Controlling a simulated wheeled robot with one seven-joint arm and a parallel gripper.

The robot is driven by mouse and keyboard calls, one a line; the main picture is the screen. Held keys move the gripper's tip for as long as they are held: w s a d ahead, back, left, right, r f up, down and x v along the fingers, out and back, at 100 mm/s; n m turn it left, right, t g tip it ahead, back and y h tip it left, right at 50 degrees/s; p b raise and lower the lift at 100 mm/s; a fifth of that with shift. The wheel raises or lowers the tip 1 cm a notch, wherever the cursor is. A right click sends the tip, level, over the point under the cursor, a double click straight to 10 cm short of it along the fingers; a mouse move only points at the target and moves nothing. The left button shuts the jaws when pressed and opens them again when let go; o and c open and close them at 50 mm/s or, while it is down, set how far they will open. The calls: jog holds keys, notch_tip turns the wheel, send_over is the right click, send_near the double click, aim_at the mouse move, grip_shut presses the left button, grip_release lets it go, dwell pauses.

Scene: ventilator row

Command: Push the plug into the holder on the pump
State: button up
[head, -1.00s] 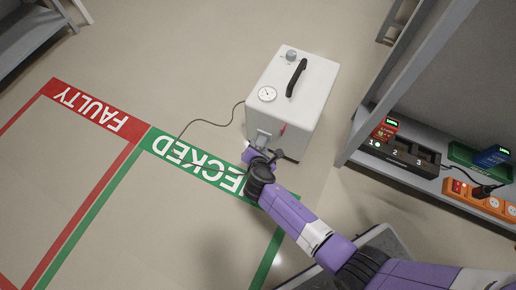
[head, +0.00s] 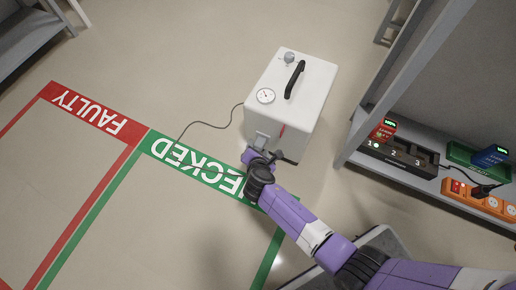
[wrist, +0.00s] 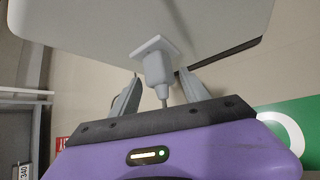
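The pump is a white box (head: 290,85) with a black handle and a round gauge, standing on the floor. Its holder, a pale square plate (wrist: 152,46), is on the pump's side; in the head view it is a small grey piece low on the near face (head: 261,138). The grey plug (wrist: 157,71) sits against the holder, its cord end toward my gripper; how deep it sits cannot be told. My gripper (wrist: 158,88) is open, with one finger on each side of the plug and a visible gap on both sides. In the head view my gripper (head: 262,156) is close to the pump's lower face.
A thin dark cord (head: 210,125) curves from the pump's left side to the green marked floor area (head: 190,160). A red FAULTY area (head: 90,110) lies left of it. A grey shelf (head: 425,182) with a charger dock and orange socket strip stands right. Floor left is clear.

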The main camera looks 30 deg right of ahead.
jog(key=shift+o, duration=0.9)
jog(key=p+v, duration=0.4)
jog(key=v, duration=0.3)
jog(key=shift+s+a+r+p, duration=0.15)
jog(key=shift+s+r+p, duration=0.15)
jog(key=shift+p, duration=0.1)
